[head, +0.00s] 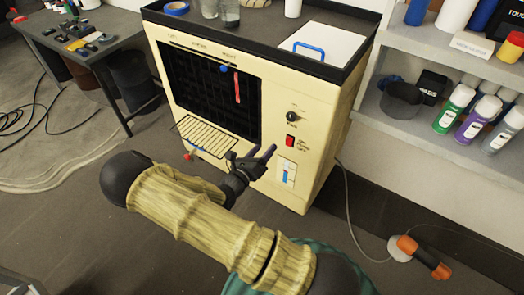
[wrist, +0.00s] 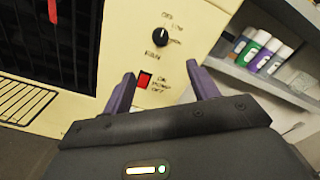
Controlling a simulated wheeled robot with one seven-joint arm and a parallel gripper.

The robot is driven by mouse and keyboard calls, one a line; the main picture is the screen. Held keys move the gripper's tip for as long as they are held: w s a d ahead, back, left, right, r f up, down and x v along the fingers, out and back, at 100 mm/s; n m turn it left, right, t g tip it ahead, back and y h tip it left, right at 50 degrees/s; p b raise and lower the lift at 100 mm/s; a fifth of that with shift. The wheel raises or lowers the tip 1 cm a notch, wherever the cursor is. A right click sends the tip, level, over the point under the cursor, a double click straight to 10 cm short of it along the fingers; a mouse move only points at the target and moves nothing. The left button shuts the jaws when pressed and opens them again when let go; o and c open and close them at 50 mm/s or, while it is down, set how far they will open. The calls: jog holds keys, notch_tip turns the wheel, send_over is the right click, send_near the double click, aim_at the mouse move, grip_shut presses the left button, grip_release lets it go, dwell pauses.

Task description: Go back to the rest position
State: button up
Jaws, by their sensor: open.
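My gripper (head: 262,156) is open and empty in front of the cream machine (head: 315,110). In the wrist view its two purple fingers (wrist: 160,92) stand apart, with the machine's red switch (wrist: 145,79) showing between them. A black knob (wrist: 160,37) sits above the switch. In the head view the red switch (head: 290,141) and the knob (head: 293,116) are to the right of the gripper. I cannot tell whether the fingers touch the panel. My arm runs from the bottom of the head view up to the gripper.
A wire rack (head: 205,135) juts from the machine's dark grille. Shelves with spray cans (head: 447,110) stand to the right. An orange and grey tool (head: 420,257) and a cable lie on the floor at right. A dark table (head: 125,35) with small items stands at left.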

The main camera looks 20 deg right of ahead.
dwell(0.3)
jog(key=s+d+r+m+g+y+p, duration=0.2)
jog(key=s+r+m+g+p, duration=0.15)
jog(key=s+m+g, duration=0.45)
jog(key=s+d+r+m+g+y+p, duration=0.25)
jog(key=s+r+m+g, duration=0.2)
jog(key=s+m, duration=0.4)
jog(key=a+r+m+t+y+p, duration=0.2)
jog(key=a+r+m+y, duration=0.2)
jog(key=r+m, duration=0.3)
jog(key=a+r+m+t+y+p, duration=0.2)
jog(key=a+r+m+y, duration=0.2)
jog(key=r+m, duration=0.4)
jog(key=shift+a+r+m+y+p, duration=0.35)
jog(key=shift+m+y, duration=0.2)
jog(key=shift+y, duration=0.3)
